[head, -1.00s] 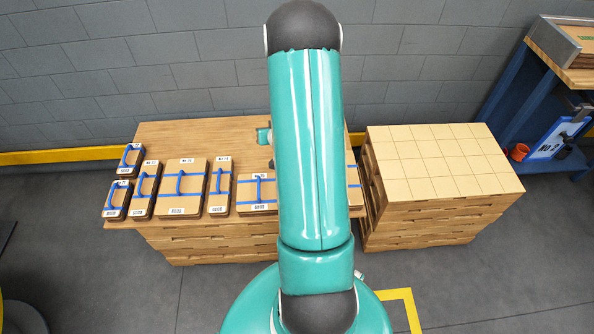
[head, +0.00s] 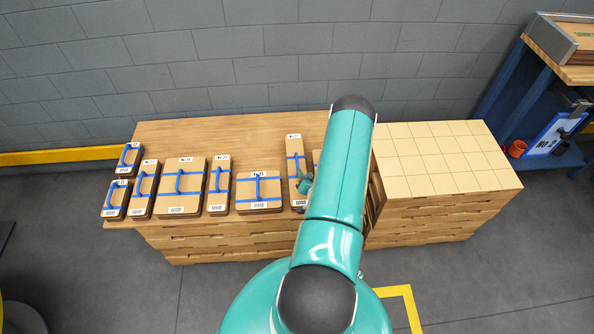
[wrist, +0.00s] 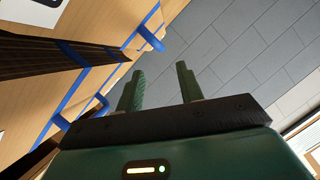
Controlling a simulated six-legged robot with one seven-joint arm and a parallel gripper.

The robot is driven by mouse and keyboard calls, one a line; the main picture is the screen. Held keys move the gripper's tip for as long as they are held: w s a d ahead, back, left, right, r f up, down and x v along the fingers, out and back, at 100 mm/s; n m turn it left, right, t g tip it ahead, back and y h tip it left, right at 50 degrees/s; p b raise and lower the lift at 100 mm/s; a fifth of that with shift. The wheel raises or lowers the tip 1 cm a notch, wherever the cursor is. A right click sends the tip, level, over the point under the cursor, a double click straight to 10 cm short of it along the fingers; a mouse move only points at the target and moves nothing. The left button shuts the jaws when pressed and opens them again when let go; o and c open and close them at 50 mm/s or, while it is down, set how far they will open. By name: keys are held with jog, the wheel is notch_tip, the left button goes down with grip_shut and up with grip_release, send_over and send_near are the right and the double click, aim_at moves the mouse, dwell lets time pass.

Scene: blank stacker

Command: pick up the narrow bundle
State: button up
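Several narrow bundles of brown boards with blue straps and blue handles lie in a row on the wooden stack. One narrow bundle (head: 295,147) lies right beside my gripper (head: 306,184), which is small and partly hidden by my arm. Another narrow bundle (head: 220,195) lies left of the squat bundle, and a third narrow bundle (head: 142,200) is further left. In the wrist view my gripper (wrist: 158,90) has its two green fingers apart with nothing between them. Blue straps and a blue handle (wrist: 151,38) show left of and beyond the fingers; I cannot tell whether they touch.
A wide bundle (head: 183,197), a squat bundle (head: 259,190) and two small bundles (head: 130,158) share the wooden top (head: 240,132). A pallet of square blanks (head: 440,160) stands right. A block wall (head: 230,60) is behind, and a blue rack (head: 500,85) is far right.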

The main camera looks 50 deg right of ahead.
aim_at(297, 163)
jog(key=x, duration=0.4)
jog(key=shift+w+d+f, duration=0.1)
jog(key=shift+w+f, duration=0.05)
jog(key=shift+w, duration=0.05)
jog(key=x, duration=0.5)
jog(key=shift+w+f, duration=0.15)
jog(key=shift+f, duration=0.05)
grip_shut()
